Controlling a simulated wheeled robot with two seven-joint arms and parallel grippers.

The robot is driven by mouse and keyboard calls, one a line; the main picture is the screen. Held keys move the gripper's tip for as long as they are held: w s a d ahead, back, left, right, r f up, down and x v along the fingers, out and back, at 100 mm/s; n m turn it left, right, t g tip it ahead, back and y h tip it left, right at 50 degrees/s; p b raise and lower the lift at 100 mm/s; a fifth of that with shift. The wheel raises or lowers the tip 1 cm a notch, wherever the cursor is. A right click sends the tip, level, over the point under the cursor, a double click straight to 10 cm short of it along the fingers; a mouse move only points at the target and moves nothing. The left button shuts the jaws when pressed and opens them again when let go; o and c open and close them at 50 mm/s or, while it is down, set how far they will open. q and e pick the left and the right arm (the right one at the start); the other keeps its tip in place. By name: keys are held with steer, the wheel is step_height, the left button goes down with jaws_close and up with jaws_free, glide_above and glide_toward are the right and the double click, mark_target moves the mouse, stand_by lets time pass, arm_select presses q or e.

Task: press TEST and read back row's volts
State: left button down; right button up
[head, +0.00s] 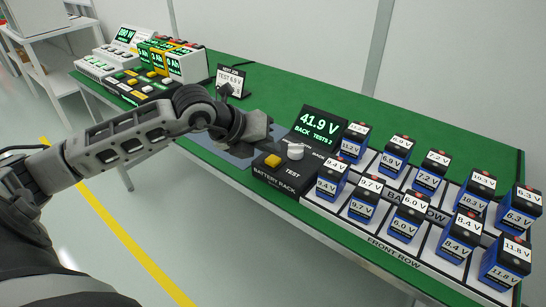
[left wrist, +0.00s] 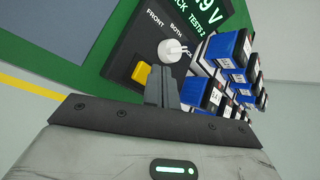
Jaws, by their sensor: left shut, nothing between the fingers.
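The battery rack's control box (head: 290,183) stands on the green table. Its display (head: 319,122) reads 41.9 V, BACK, TESTS 2. The yellow TEST button (head: 272,160) sits on its top beside a white selector knob (head: 295,151). The left wrist view shows the button (left wrist: 140,73), the knob (left wrist: 172,50) and part of the display (left wrist: 208,15). My left gripper (left wrist: 163,88) is shut and empty; its fingertips appear close to the button and knob in that view. In the head view it is above and left of the box. My right gripper is not in view.
Labelled blue batteries stand in a back row (head: 393,148) and a front row (head: 363,203) right of the box. Other devices (head: 150,60) and a small sign (head: 231,78) reading TEST 6.9 V stand toward the far left. Green table (head: 285,90) behind the box is clear.

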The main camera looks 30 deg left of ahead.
mark_target(269, 161)
arm_select(q)
steer(key=shift+r, duration=0.15)
steer(key=shift+r+p, duration=1.5)
steer(key=shift+r, duration=0.95)
steer(key=shift+f, duration=0.1)
